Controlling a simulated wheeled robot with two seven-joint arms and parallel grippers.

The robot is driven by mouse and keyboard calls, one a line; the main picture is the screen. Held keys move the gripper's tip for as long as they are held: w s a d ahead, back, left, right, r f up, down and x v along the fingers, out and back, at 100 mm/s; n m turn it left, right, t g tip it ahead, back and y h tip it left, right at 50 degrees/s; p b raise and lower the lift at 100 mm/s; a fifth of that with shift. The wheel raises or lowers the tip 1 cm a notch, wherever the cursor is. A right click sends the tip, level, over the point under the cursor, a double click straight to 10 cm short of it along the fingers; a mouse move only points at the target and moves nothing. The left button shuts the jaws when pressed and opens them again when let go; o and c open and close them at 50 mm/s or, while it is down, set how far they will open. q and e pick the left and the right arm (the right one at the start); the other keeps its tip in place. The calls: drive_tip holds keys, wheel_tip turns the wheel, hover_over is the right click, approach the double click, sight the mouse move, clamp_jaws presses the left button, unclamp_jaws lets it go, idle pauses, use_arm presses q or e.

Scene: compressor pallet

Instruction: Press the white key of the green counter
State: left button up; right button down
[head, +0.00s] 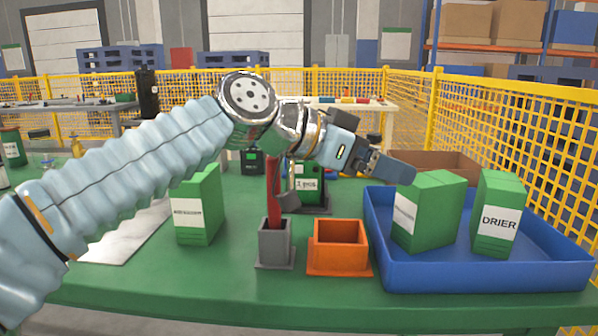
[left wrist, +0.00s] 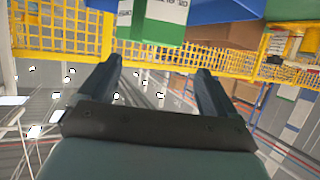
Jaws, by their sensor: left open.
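A small dark-and-green device (head: 252,160) stands at the back of the table, partly behind my left arm. A green unit with a white label (head: 308,184) stands on a dark base behind the bins, its top hidden by my arm. I cannot tell which is the counter, and no white key can be made out. My left gripper (head: 398,171) reaches right across the table, near the top of a green carton (head: 428,212) in the blue tray. In the left wrist view the left gripper (left wrist: 159,68) is open with nothing between its fingers. My right gripper is not in view.
The blue tray (head: 480,277) also holds a DRIER carton (head: 497,213). Another green carton (head: 198,205) stands left of a grey bin (head: 275,246) with a red-handled tool (head: 273,190). An orange bin (head: 340,249) sits beside it. Yellow mesh fence (head: 530,130) runs behind.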

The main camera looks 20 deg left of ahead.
use_arm(q)
clamp_jaws()
idle(0.6)
idle(1.2)
